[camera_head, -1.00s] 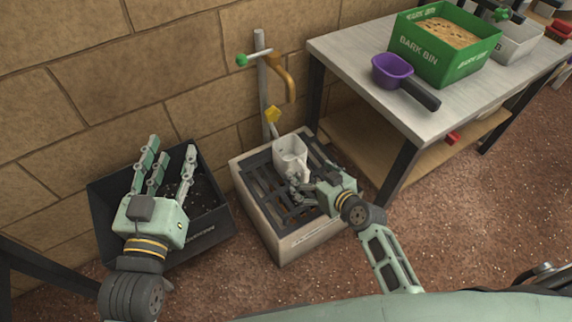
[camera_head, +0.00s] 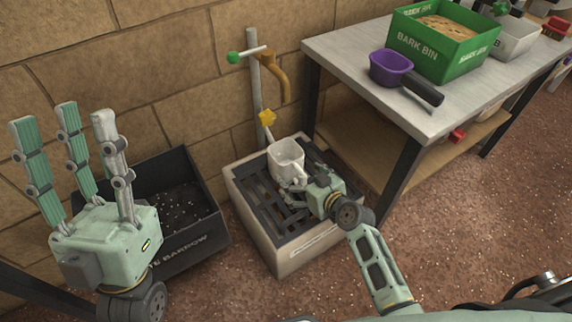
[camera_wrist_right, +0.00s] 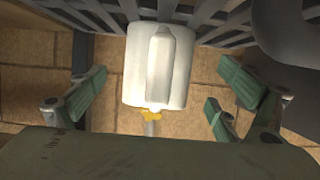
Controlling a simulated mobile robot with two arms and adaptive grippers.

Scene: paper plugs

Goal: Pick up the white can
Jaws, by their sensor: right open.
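The white can (camera_head: 286,155) stands upright on the dark slatted grate (camera_head: 262,190) of a pale box below the tap. A thin spout with a yellow tip (camera_head: 267,118) rises from its far side. In the right wrist view the can (camera_wrist_right: 140,65) shows its handle facing me, between my fingers. My right gripper (camera_head: 290,186) is open at the can's near side; its fingers in the wrist view stand apart from the can on both sides. My left gripper (camera_head: 68,118) is open and empty at the left, fingers pointing up.
A brass tap (camera_head: 276,75) on a grey post stands behind the can. A black barrow bin (camera_head: 215,240) with dark soil is left of the box. A table (camera_head: 345,60) at the right holds a purple scoop (camera_head: 390,66) and a green bark bin (camera_head: 440,62).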

